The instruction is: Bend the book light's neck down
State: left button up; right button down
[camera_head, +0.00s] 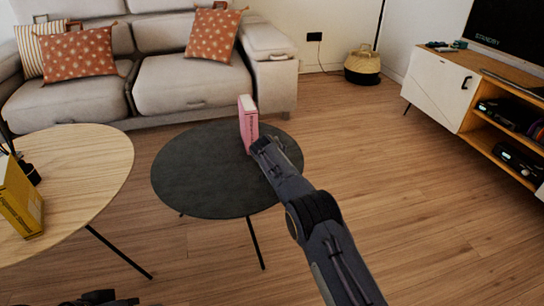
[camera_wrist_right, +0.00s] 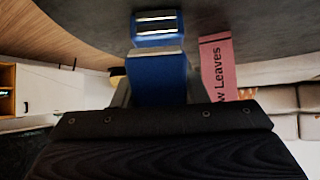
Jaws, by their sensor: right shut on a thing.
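A pink book (camera_head: 248,127) stands upright on the dark round table (camera_head: 195,175); its spine (camera_wrist_right: 217,68), lettered "w Leaves", shows in the right wrist view. My right gripper (camera_head: 264,147) is beside the book, low over the table. In the wrist view it is shut on a blue piece (camera_wrist_right: 158,72), which looks like the book light; a second blue part with a pale strip (camera_wrist_right: 157,27) lies just beyond. In the head view the light is hidden by my gripper and arm. A dark part at the bottom left edge looks like my left gripper (camera_head: 98,299), mostly cut off.
A light wooden round table (camera_head: 85,165) stands at the left with a yellow box-like thing (camera_head: 20,197) on it. A grey sofa (camera_head: 190,80) with cushions is behind the dark table. A TV cabinet (camera_head: 440,88) is at the right. Wooden floor lies open between.

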dwell(0.3)
jog(key=c, duration=1.1)
grip_release()
jog(key=shift+s+a+r, duration=0.15)
jog(key=shift+s+r, duration=0.2)
jog(key=shift+r, duration=0.1)
jog(key=p+v, duration=0.2)
jog(key=v, duration=0.4)
jog(key=shift+s, duration=0.4)
